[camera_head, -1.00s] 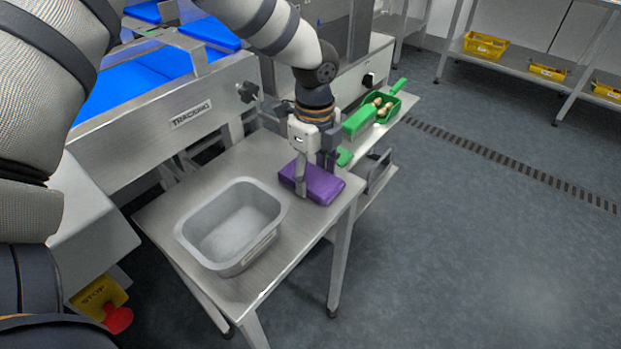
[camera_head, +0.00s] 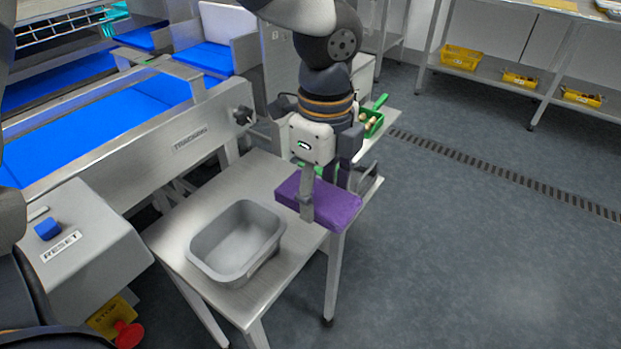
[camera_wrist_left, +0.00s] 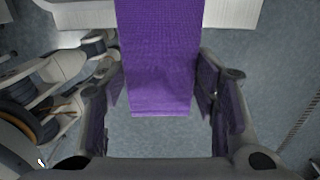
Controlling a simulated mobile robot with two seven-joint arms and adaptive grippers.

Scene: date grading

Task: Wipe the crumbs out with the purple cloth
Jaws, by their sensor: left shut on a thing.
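The purple cloth (camera_head: 335,207) is a folded, thick pad. My left gripper (camera_head: 322,200) is shut on it, with one finger on its near side. The cloth appears raised above the table's right end. In the left wrist view the cloth (camera_wrist_left: 158,60) lies between the two fingers, with grey floor beyond its lower end. The grey tub (camera_head: 200,262) stands on the steel table, to the left of the cloth. Its inside looks plain grey, and crumbs are too small to make out. My right gripper is not in view.
The steel table (camera_head: 178,222) has bare room around the tub. A green scoop (camera_head: 373,120) with small brown items is on a surface behind my gripper. The conveyor frame (camera_head: 150,165) borders the table's back left. A reset box (camera_head: 95,262) stands at left.

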